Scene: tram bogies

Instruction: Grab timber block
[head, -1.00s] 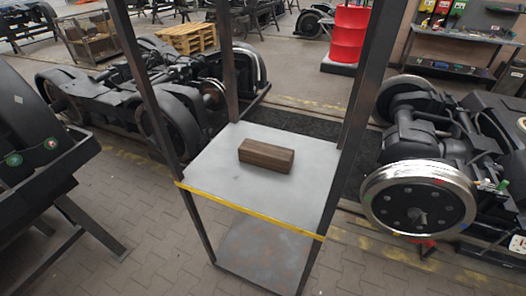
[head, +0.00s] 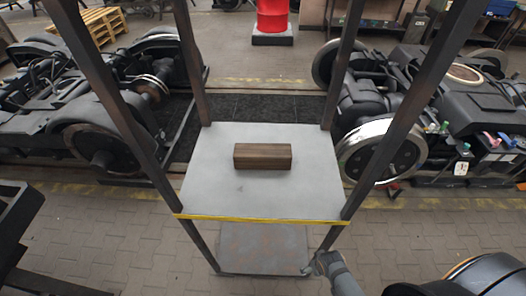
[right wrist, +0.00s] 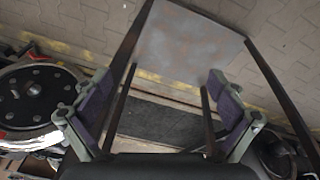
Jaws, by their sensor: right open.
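A brown wooden timber block (head: 263,156) lies flat on the grey upper shelf (head: 215,190) of a dark metal rack, set back from the yellow front edge. My right gripper (head: 321,263) is low at the rack's front right, below the upper shelf and well apart from the block. In the right wrist view, its two fingers (right wrist: 158,112) are spread wide with nothing between them. The block is not visible in that view. My left gripper does not show in either view.
The rack's posts (head: 180,70) frame the upper shelf. A rusty lower shelf (head: 265,245) also shows in the right wrist view (right wrist: 185,45). Bogies with wheels (head: 385,150) stand left and right behind the rack. A red drum (head: 272,15) is at the back.

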